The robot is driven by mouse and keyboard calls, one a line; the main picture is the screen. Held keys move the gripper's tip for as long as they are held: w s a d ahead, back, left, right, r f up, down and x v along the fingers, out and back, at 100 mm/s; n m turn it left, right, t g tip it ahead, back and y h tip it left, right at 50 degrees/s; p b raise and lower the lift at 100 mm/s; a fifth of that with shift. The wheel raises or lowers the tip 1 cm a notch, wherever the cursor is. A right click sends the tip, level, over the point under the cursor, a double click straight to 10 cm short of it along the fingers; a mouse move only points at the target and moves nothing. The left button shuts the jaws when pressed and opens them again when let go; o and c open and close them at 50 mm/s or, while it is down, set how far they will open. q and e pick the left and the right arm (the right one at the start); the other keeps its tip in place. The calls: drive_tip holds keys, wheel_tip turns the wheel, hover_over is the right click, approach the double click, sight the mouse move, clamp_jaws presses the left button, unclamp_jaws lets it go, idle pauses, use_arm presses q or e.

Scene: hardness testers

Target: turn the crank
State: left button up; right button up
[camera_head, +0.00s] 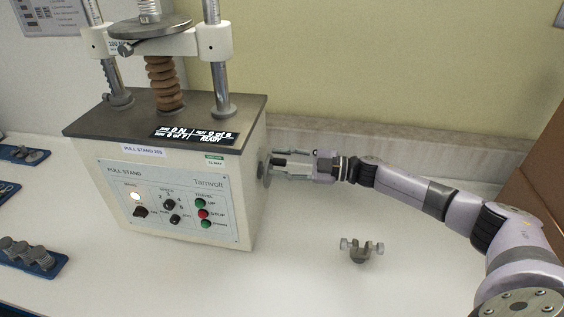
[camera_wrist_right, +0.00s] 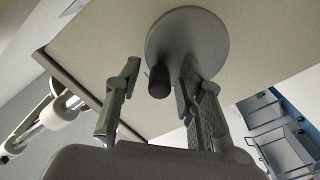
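The crank is a grey disc (camera_head: 265,169) with a short dark handle (camera_head: 280,161), on the right side wall of the white pull stand (camera_head: 251,195). In the right wrist view the disc (camera_wrist_right: 195,38) is at the top centre and the handle (camera_wrist_right: 158,82) points toward the camera. My right gripper (camera_head: 282,165) is at the crank, its fingers spread on either side of the handle. In the right wrist view the gripper (camera_wrist_right: 160,75) is open, with a gap left of the handle; whether the right finger touches it, I cannot tell. My left gripper is out of view.
A small grey metal clamp (camera_head: 361,250) lies on the white bench (camera_head: 310,285) below my right arm. Blue trays with metal parts (camera_head: 30,255) are at the left edge. A brown box side (camera_head: 535,195) is at the right. The bench front is mostly clear.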

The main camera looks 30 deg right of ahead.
clamp_jaws()
idle(0.5)
drive_tip(key=shift+w+d+m+p, duration=0.1)
drive_tip(key=shift+w+m+p, duration=0.05)
drive_tip(key=shift+m+p, duration=0.4)
drive_tip(key=shift+w+d+m+p, duration=0.2)
drive_tip(key=shift+m+p, duration=0.3)
drive_tip(key=shift+m, duration=0.55)
drive_tip(key=shift+w+d+f+m+p, duration=0.2)
drive_tip(key=shift+m+p, duration=0.1)
drive_tip(key=shift+m, duration=0.75)
drive_tip(key=shift+w+d+f+m+p, duration=0.1)
drive_tip(key=shift+w+f+m+p, duration=0.15)
drive_tip(key=shift+m, duration=0.8)
drive_tip(key=shift+o, duration=0.4)
unclamp_jaws()
